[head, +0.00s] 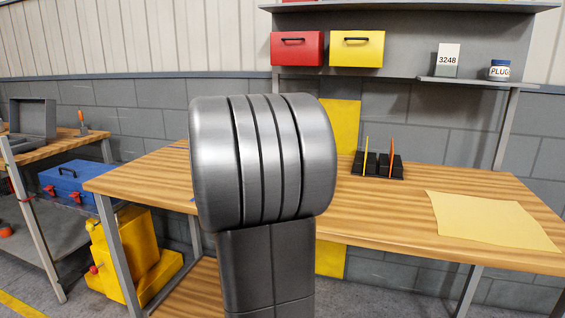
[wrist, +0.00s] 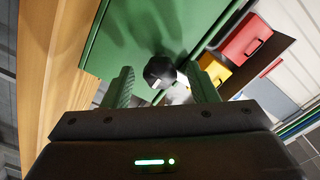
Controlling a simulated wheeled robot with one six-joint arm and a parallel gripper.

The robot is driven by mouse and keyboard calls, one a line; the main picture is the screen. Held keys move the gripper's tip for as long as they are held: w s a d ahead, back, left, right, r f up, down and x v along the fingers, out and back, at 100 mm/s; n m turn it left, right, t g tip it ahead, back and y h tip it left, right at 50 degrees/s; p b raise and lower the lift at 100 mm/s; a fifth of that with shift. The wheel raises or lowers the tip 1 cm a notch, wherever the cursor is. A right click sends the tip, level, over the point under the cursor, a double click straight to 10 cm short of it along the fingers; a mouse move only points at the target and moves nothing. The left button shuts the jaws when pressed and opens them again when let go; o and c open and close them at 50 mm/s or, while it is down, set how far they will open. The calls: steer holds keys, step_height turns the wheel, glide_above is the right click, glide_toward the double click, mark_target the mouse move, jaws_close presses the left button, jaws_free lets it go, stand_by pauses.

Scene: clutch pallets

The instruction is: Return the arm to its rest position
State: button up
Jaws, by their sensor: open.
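My gripper (wrist: 160,78) shows in the wrist view with its two green fingers spread apart and nothing clamped between them. A dark, round-topped object (wrist: 159,70) with a pale patch shows between and beyond the fingertips; I cannot tell what it is or how far off. My grey arm link (head: 264,160) stands upright in the middle of the head view and hides part of the workbench. The gripper itself is not visible in the head view.
The wooden workbench (head: 480,185) holds a black rack (head: 377,172) with upright pieces and a yellow sheet (head: 490,222). Red (head: 297,48) and yellow (head: 357,49) boxes sit on the wall shelf. A green panel (wrist: 130,35) fills much of the wrist view.

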stand_by(0.4)
steer(key=p+v, duration=0.2)
steer(key=v, duration=1.2)
steer(key=b+x, duration=0.1)
steer(key=x, duration=1.3)
steer(key=shift+w+r, duration=0.15)
steer(key=shift+r+n+p, duration=0.1)
steer(key=shift+n+p, duration=0.85)
steer(key=shift+n, duration=0.15)
steer(key=n+p, duration=0.6)
steer(key=p, duration=0.1)
steer(key=shift+n+p, duration=0.3)
steer(key=shift+n, duration=0.1)
steer(key=n+p, duration=0.3)
steer(key=p, duration=0.2)
steer(key=shift+n, duration=0.3)
steer(key=n+p, duration=0.3)
steer(key=p, duration=0.3)
steer(key=shift+n, duration=0.3)
steer(key=shift+n+p, duration=0.8)
steer(key=shift+p, duration=0.35)
steer(key=shift+f, duration=0.2)
